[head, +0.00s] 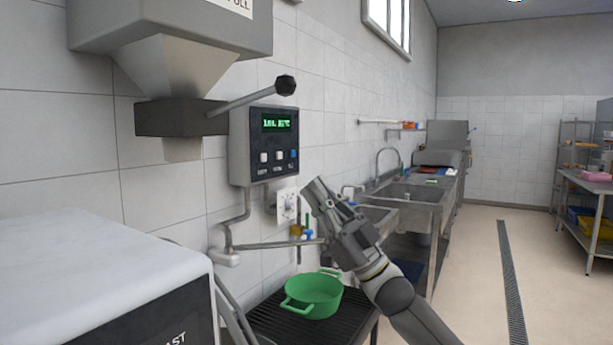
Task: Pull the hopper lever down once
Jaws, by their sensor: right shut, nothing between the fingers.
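The hopper (170,45) hangs on the wall at the upper left, with a dark block and a short spout under its funnel. The hopper lever (245,98) sticks out from that block to the right, tilted upward, and ends in a black ball knob (285,85). My right gripper (314,190) is shut and empty. My left gripper is not in view.
A control box (264,145) with a green display is on the wall behind the lever. A green pot (313,295) stands on a dark ribbed stand below. A white-topped machine (90,275) fills the lower left.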

